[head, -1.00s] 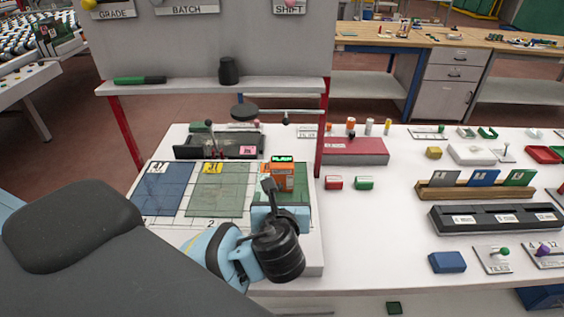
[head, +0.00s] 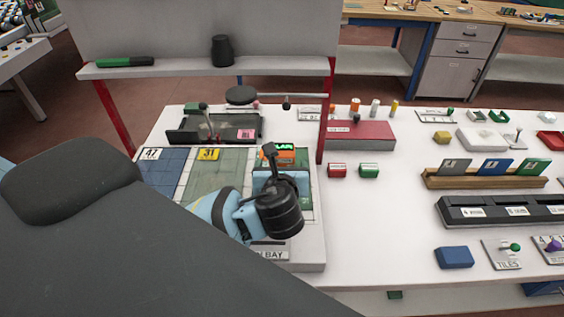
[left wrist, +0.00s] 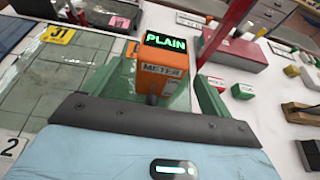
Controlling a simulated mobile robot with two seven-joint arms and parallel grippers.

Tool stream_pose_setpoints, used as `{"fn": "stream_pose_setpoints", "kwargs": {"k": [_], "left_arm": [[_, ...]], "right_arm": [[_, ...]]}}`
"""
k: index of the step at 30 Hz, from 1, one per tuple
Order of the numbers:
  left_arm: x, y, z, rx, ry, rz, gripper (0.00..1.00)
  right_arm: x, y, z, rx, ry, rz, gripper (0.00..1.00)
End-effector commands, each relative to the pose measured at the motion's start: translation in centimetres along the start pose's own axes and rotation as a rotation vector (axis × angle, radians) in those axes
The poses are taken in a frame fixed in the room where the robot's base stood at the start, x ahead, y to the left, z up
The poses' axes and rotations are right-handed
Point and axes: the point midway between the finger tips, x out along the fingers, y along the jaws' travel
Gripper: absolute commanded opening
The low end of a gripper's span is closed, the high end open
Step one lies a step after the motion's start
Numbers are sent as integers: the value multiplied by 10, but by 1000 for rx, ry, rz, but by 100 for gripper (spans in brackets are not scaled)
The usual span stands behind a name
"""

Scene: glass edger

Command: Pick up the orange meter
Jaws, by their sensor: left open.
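The orange meter (left wrist: 160,73) stands upright in the left wrist view, straight ahead of my left gripper. Its green display reads PLAIN and its front is labelled METER. In the head view only the top of the meter (head: 287,152) shows, with the rest hidden behind my left gripper (head: 278,178). My left gripper is open, close in front of the meter. Greenish shapes lie on both sides of the meter in the left wrist view; I cannot tell whether they are fingers or glass. Contact cannot be made out. My right gripper is not in view.
Blue (head: 166,172) and green (head: 216,173) glass panes lie left of the meter. A black tray (head: 222,128) is behind them. A red post (head: 328,115) of the shelf stands close behind right. Red (head: 337,170) and green (head: 369,171) blocks lie to the right.

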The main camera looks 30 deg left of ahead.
Motion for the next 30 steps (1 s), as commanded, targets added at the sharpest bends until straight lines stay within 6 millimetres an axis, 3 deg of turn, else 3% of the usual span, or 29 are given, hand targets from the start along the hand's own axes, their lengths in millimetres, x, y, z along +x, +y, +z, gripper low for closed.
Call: {"fn": "stream_pose_setpoints", "kwargs": {"k": [13, 22, 30], "left_arm": [[47, -1, 4, 1, -1, 2, 84], [52, -1, 4, 0, 0, 0, 84], [52, -1, 4, 0, 0, 0, 50]], "right_arm": [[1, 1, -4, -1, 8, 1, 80], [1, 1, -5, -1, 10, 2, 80], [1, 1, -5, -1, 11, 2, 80]]}}
